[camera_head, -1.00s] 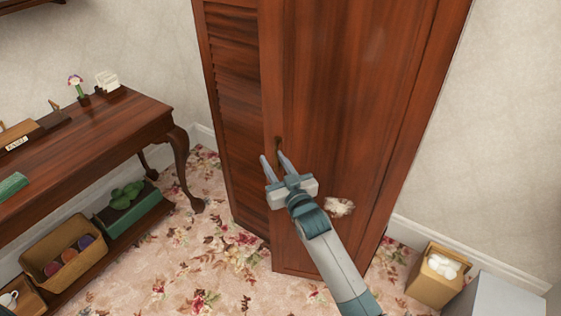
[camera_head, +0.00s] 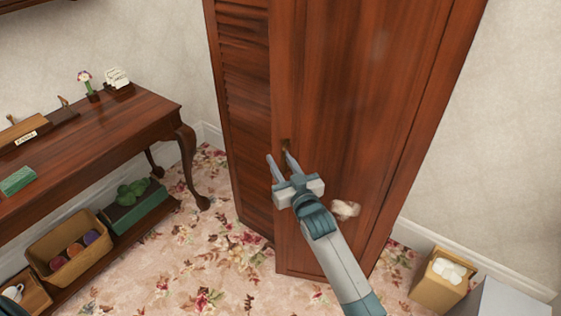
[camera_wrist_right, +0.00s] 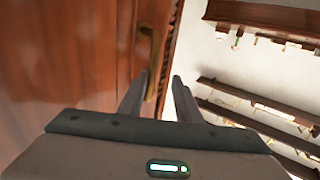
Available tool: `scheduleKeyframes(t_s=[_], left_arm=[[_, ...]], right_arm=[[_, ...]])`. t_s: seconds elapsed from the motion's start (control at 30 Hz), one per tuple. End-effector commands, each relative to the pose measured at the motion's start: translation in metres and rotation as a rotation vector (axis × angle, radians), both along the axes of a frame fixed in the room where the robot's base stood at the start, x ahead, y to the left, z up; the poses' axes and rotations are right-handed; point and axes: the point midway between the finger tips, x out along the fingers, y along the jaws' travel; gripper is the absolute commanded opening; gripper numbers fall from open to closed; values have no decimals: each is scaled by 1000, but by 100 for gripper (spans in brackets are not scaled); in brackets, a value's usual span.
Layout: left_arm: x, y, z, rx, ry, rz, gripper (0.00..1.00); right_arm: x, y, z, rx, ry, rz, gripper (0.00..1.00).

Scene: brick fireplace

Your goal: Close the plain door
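The plain door (camera_head: 345,100) is the smooth reddish-brown right door of a tall wardrobe, beside a louvered door (camera_head: 244,110). It stands slightly ajar, its free left edge out in front of the louvered door. Its handle (camera_head: 287,146) is small and brass-coloured, near that edge; it also shows in the right wrist view (camera_wrist_right: 150,55). My right gripper (camera_head: 278,156) is open, its fingertips just below the handle at the free edge. In the wrist view the left finger is close to the handle; I cannot tell whether it touches.
A wooden side table (camera_head: 110,125) stands at the left, with a basket (camera_head: 55,265) and a green planter (camera_head: 140,212) on its lower shelf. A wooden bin (camera_head: 435,285) stands at the right by the wall. The floral carpet (camera_head: 215,265) before the wardrobe is clear.

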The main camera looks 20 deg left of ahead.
Motion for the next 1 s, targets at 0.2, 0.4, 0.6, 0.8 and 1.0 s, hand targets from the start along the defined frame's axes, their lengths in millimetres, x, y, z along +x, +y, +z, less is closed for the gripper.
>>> scheduleKeyframes(t_s=[0.2, 0.4, 0.6, 0.8, 1.0], left_arm=[[0, 0, 0, 0, -1, 0, 73], [2, -1, -1, -1, -4, 0, 73], [12, -3, -1, -7, -26, -1, 73], [26, -8, -3, -15, -56, -3, 73], [47, -17, -3, -29, -103, -5, 73]], right_arm=[[-1, 1, 1, 1, -2, 2, 27], [-4, -3, 0, 1, -2, 1, 27], [-17, -14, -1, 1, -1, 0, 27], [-39, -32, -2, 1, -1, 0, 27], [-67, -55, -2, 0, 0, 0, 27]])
